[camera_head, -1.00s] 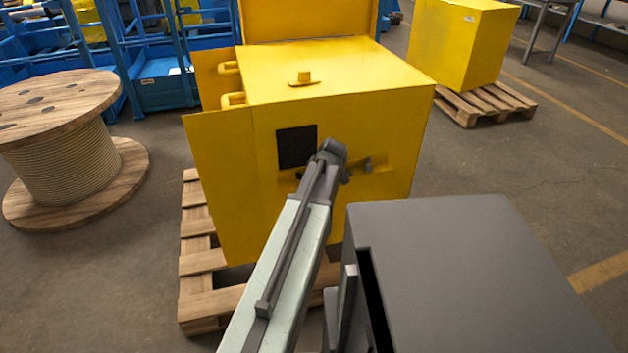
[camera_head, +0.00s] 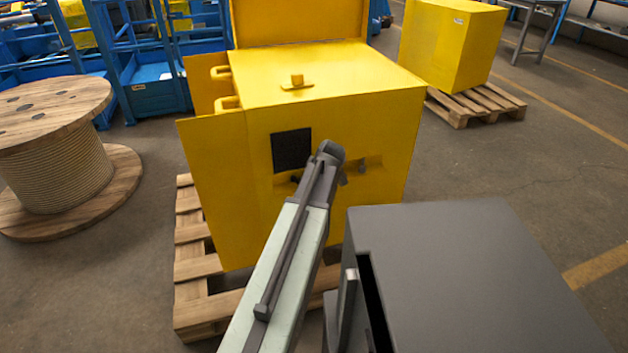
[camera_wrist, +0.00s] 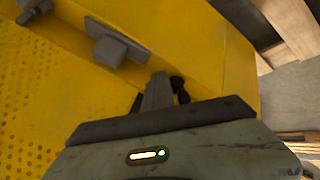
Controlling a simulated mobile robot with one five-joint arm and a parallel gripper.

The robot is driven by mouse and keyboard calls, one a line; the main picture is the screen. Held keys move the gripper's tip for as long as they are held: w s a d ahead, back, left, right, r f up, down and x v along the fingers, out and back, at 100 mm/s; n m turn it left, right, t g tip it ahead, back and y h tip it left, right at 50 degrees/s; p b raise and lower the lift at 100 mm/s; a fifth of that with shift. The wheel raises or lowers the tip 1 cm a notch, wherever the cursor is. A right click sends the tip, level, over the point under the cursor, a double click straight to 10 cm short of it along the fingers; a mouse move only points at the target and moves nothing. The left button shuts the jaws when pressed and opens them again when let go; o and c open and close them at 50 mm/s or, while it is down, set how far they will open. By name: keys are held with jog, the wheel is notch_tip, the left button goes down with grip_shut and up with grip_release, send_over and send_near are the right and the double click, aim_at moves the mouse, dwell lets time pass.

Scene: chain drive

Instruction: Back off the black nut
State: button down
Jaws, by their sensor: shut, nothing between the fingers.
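The yellow cabinet (camera_head: 335,100) stands in front of me, with a shallow recess in its front face. A small black part (camera_head: 296,179), possibly the black nut, shows just left of my arm's end. Grey fittings (camera_head: 362,166) sit right of it in the recess. In the wrist view my gripper (camera_wrist: 158,80) is shut and empty, close over the yellow surface. A dark rounded part (camera_wrist: 179,84) shows just right of the fingertips; I cannot tell whether they touch. A grey block on a plate (camera_wrist: 108,50) lies up and left. In the head view my arm hides the fingers.
A threaded grey fitting (camera_wrist: 33,12) is in the wrist view's upper left corner. The cabinet stands on a wooden pallet (camera_head: 195,255). A wooden cable spool (camera_head: 60,150) is at left. Another yellow box (camera_head: 450,45) stands back right. Floor between is clear.

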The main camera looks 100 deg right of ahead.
jog(key=s+a+r+p, duration=0.5)
jog(key=a+r+p, duration=0.2)
jog(key=r+p, duration=0.1)
jog(key=shift+s+a, duration=0.3)
jog(key=shift+s, duration=0.05)
